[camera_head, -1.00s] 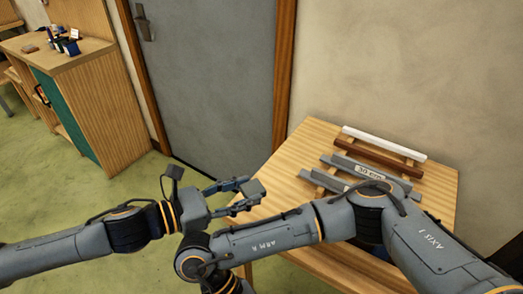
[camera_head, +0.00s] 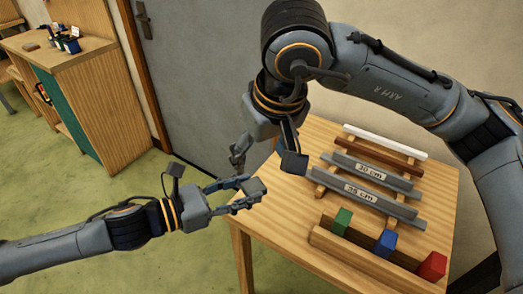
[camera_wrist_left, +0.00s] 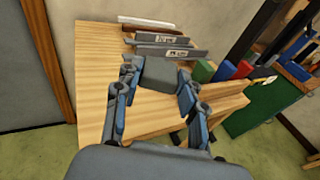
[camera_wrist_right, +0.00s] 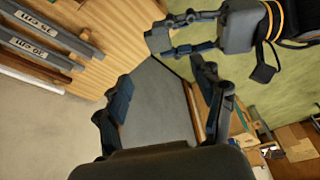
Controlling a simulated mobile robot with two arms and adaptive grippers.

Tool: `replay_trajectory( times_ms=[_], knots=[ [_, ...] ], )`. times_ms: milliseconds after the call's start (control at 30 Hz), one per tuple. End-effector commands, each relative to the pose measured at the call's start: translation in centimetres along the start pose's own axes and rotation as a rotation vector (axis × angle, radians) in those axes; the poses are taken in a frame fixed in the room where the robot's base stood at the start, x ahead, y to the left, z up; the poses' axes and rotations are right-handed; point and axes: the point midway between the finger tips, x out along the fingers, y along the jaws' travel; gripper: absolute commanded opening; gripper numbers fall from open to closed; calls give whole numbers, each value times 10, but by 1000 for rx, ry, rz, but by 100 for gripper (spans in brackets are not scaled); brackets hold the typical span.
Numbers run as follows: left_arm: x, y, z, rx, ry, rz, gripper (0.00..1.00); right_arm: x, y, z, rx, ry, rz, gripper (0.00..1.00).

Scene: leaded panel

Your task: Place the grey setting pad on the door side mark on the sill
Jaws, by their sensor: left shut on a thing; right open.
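The grey setting pad (camera_head: 256,187) is a small flat block between the fingers of my left gripper (camera_head: 243,194). That gripper is shut on it and holds it off the left edge of the table. The pad (camera_wrist_left: 160,72) also shows between the fingertips in the left wrist view, and the pad (camera_wrist_right: 159,40) shows at the top of the right wrist view. My right gripper (camera_head: 240,160) is open and empty, pointing down just above and behind the left one. The sill and its door side mark are not visible in these frames.
A wooden table (camera_head: 290,222) bears grey bars (camera_head: 375,198) with centimetre labels, a brown bar (camera_head: 375,152) and a white bar (camera_head: 385,141). Green (camera_head: 341,221), blue (camera_head: 386,243) and red (camera_head: 432,265) blocks stand in front. A grey door (camera_head: 195,75) and a cabinet (camera_head: 90,100) are behind left.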

Motion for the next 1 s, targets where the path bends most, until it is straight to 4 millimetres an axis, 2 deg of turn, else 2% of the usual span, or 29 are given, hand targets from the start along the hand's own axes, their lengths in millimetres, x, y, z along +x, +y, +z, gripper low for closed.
replay_trajectory(
  times_ms=[300,500,700,1000],
  knots=[
    [0,0,0,0,0,0,10,61,-1,2,0,-8,-2,68],
    [0,0,0,0,0,0,10,92,-1,2,0,-6,-1,68],
    [0,0,0,0,0,0,10,108,-1,1,-1,-4,-1,68],
    [0,0,0,0,0,0,10,110,-1,1,-2,-3,0,68]
  ],
)
